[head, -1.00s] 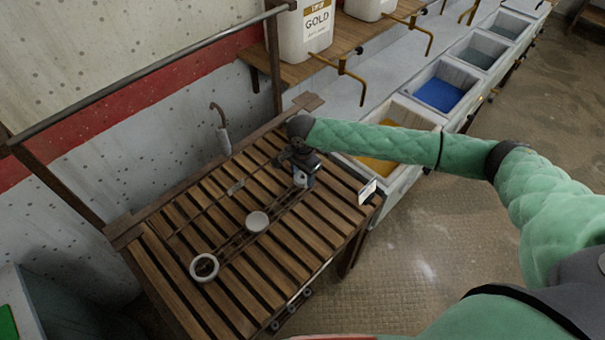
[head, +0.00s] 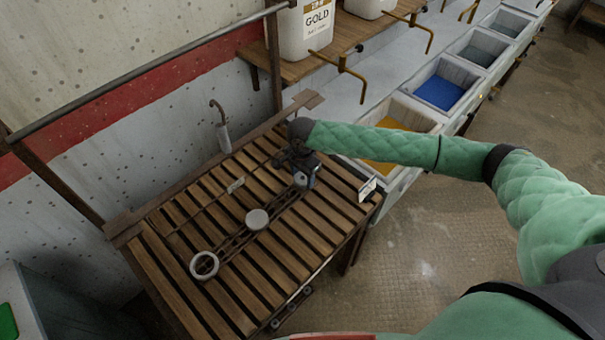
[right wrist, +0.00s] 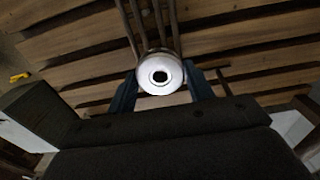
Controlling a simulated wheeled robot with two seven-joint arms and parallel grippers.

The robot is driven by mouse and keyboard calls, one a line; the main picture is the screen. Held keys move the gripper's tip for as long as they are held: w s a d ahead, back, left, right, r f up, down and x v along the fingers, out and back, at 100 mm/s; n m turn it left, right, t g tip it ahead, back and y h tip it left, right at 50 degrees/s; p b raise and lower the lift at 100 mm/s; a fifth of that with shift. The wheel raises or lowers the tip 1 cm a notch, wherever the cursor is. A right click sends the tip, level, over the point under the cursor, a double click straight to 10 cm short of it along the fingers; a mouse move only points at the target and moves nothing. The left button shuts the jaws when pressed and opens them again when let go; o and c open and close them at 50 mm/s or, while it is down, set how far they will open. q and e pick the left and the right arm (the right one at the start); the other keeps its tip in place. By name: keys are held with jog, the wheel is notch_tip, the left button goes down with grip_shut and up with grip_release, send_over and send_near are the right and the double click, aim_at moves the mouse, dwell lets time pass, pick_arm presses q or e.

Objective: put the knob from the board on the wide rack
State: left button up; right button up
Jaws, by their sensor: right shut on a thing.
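My right gripper (head: 305,178) reaches down at the far right part of the slatted wooden board. It is shut on a pale round piece with a dark centre, which looks like the knob (right wrist: 160,75), held between the two fingers in the right wrist view. In the head view the gripper mostly hides it. Parallel metal rails (head: 234,238) run along the slats from a pale ring (head: 204,265), past a pale round disc (head: 257,219), to the gripper. I cannot tell whether the knob still touches the rails. My left gripper is out of view.
The board (head: 160,285) has bare slats at its front and left. A thin rail with a small tag (head: 236,185) lies behind. A hooked tool (head: 222,128) stands at the back edge. Bins (head: 440,92) and a white jug (head: 305,30) stand at the right and back.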

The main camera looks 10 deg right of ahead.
jog(key=shift+f, duration=0.65)
jog(key=o, duration=1.1)
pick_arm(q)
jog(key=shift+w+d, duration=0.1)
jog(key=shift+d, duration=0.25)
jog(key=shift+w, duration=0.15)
